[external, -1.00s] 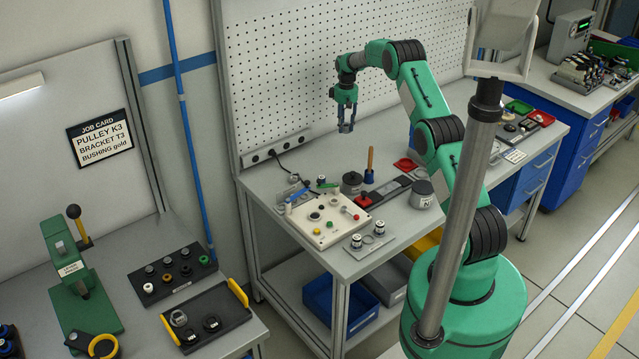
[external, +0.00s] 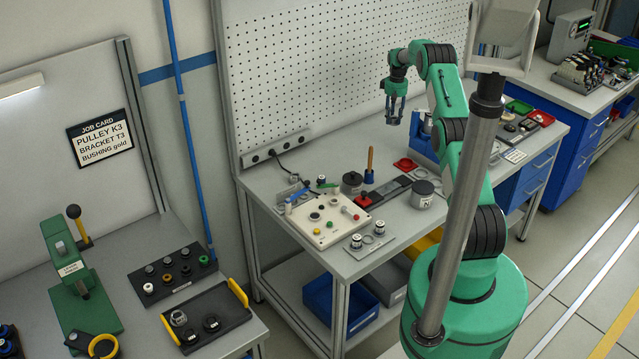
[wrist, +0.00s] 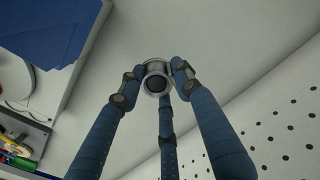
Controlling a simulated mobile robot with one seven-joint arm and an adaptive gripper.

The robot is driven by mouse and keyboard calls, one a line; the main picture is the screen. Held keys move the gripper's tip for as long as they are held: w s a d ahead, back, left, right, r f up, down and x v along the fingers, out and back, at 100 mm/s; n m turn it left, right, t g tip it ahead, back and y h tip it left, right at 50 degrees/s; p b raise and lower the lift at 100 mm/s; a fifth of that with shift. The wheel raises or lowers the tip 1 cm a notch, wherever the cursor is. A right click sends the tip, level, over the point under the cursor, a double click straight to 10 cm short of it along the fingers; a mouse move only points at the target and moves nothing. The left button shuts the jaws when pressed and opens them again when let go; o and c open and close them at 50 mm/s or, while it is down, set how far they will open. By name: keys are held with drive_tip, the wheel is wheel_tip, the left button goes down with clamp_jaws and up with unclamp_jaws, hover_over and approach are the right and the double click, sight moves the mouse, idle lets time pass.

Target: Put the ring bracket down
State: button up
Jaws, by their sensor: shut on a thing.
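The ring bracket (wrist: 155,79) shows in the wrist view as a small grey metal ring with a dark centre. My gripper (wrist: 160,88) is shut on it with blue fingers, their tips around its sides. In the external view, my gripper (external: 394,114) points down in the air above the rear of the middle bench, beside the pegboard. The bracket is too small there to make out clearly. It hangs clear of the bench top (external: 300,182).
A blue bin (external: 422,142) stands on the bench to the right of my gripper.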

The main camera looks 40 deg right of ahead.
hover_over(390, 143)
drive_tip(key=shift+w+d+f, duration=0.1)
drive_tip(key=shift+d+f, duration=0.05)
drive_tip(key=shift+f, duration=1.45)
drive_tip(key=shift+d+f, duration=0.1)
drive_tip(key=shift+f, duration=1.45)
drive_tip(key=shift+f, duration=1.9)
drive_tip(key=o, duration=1.3)
drive_tip(key=shift+f, duration=0.1)
drive_tip(key=shift+c, duration=0.2)
wheel_tip(390, 143, up, 12)
drive_tip(key=shift+r, duration=0.15)
